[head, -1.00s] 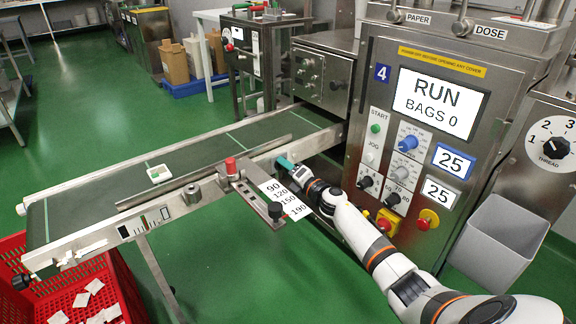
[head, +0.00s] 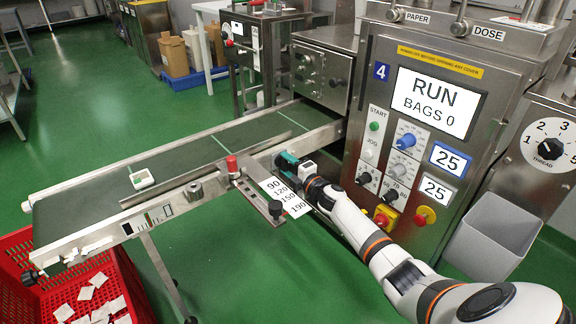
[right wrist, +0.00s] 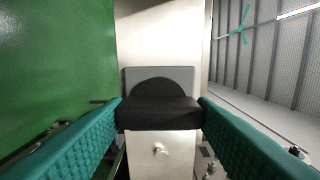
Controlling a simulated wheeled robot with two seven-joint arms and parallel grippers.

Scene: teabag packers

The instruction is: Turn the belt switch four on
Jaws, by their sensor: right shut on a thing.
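The belt switch, a black knob (right wrist: 158,112) in front of a grey plate with a dark half-round, sits between the teal fingers of my right gripper (head: 284,160) in the right wrist view. The fingers are shut on it, one at each side. In the head view the gripper is at the side rail of the green belt (head: 190,160), just right of the red-topped post, and hides the knob. The machine marked 4 has a screen (head: 434,100) reading RUN, BAGS 0. My left gripper is not in view.
A small white and green item (head: 142,180) lies on the belt. A plate with numbers (head: 284,195) sticks out below my gripper. A red crate (head: 135,290) with white bags stands at the belt's left end. A grey bin (head: 495,235) is at the right.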

